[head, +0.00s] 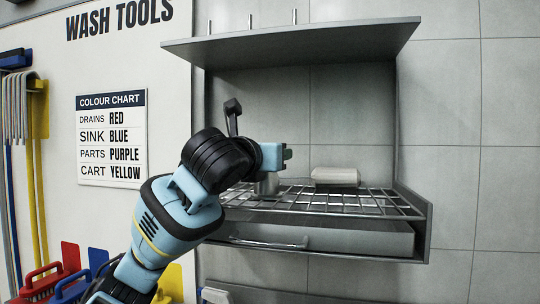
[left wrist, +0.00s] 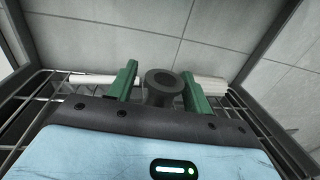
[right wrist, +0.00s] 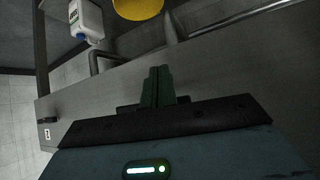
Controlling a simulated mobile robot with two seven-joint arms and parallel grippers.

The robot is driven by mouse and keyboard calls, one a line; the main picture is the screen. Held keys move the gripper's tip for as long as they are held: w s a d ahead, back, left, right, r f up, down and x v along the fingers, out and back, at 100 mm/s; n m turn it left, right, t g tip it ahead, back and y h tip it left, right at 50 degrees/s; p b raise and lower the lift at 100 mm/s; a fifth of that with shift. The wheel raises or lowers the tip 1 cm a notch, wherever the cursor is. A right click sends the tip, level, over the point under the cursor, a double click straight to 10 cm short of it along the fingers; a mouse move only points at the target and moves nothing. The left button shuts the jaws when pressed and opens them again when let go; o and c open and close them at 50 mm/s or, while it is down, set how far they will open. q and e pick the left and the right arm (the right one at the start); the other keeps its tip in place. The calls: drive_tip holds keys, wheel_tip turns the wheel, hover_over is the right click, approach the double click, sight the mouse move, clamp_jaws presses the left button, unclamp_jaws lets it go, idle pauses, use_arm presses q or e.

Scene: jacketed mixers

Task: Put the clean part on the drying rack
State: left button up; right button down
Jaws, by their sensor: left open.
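The drying rack is a wire grid (head: 330,201) in a grey wall unit, seen in the head view. A grey cylindrical part (head: 267,186) stands on its left side, partly hidden by my left gripper (head: 287,153). In the left wrist view a dark grey part with a round hollow top (left wrist: 164,94) sits between the two green fingers of the open left gripper (left wrist: 160,74). Gaps seem to show on both sides of it. It appears to be the same part. My right gripper (right wrist: 158,78) has its green fingers together, with nothing visible between them; it is outside the head view.
The rack's front right is clear. A white bottle (right wrist: 87,20) and a yellow round thing (right wrist: 137,8) show in the right wrist view.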

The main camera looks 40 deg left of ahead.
use_arm(q)
drive_tip(key=v, duration=1.2)
idle(0.4)
